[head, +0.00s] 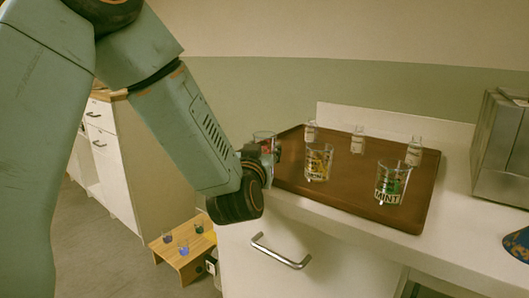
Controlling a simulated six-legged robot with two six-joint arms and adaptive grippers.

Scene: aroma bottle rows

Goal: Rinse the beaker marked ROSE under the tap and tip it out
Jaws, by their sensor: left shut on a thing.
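My left gripper (264,156) is at the left end of a brown tray (345,194), largely hidden behind my own wrist. It is shut on a glass beaker (264,136) with something reddish in it, whose rim shows above the gripper. No ROSE marking is readable on it. A beaker with yellow contents (317,162) stands upright on the tray, its label partly readable. A beaker marked MINT (390,184) with green contents stands at the tray's right front. My right gripper is not in view, and no tap shows.
Three small clear bottles, left (311,131), middle (357,140) and right (413,152), stand along the tray's back. A metal box (503,150) is at the right. A low wooden stand (180,257) with small coloured items is on the floor.

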